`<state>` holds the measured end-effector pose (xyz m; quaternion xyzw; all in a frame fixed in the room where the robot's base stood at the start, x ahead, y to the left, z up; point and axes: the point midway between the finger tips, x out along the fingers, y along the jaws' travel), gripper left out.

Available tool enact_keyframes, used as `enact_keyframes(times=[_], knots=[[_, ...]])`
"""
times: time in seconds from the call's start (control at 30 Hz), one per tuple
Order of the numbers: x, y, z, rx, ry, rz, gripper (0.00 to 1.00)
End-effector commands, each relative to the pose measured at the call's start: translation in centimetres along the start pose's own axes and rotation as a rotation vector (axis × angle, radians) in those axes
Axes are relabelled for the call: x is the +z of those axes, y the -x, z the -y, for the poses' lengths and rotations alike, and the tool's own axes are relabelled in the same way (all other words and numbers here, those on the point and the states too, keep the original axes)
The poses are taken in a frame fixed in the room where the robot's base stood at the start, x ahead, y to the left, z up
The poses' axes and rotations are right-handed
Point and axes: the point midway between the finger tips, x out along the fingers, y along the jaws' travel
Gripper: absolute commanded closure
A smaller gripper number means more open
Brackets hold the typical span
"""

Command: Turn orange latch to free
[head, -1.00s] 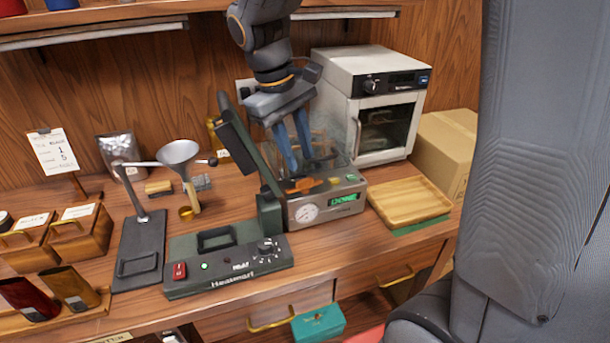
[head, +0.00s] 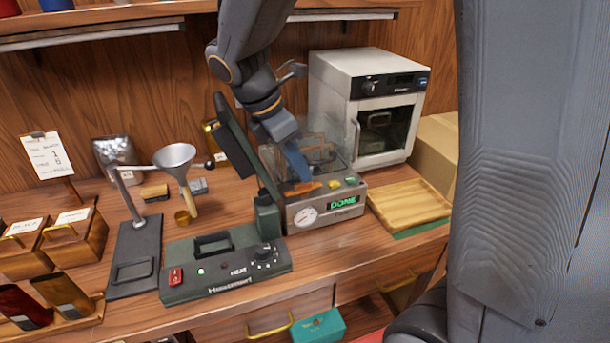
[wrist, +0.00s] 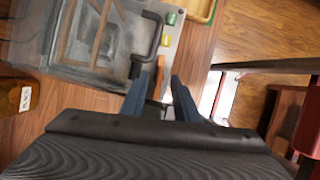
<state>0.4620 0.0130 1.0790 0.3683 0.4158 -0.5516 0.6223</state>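The orange latch (head: 303,188) lies flat on the front top of the grey press machine (head: 330,212), below its clear cover (head: 345,150). In the wrist view the latch (wrist: 159,75) shows between and just beyond my two blue fingertips. My gripper (head: 303,180) points down at the latch from above. In the wrist view my gripper (wrist: 159,82) has its fingers apart, with a gap on both sides of the latch. Whether a finger touches the latch is unclear. The machine's green display (head: 344,202) reads DONE.
A yellow button (head: 335,184) and a green button (head: 351,181) sit right of the latch. A dark green heat press (head: 225,265) with a raised arm stands close on the left. A wooden tray (head: 410,205) lies to the right, below a white oven (head: 370,100).

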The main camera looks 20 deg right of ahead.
Motion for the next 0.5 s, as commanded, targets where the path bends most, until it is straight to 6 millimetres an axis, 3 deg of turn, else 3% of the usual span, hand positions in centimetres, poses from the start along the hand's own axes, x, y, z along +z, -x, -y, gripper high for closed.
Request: enact_keyframes(times=[0.2, 0.5], knots=[[0.1, -3.0, 0.1, -0.004, 0.0, 0.001, 0.72], [0.0, -4.3, 0.1, -0.001, -0.002, -0.001, 0.72]])
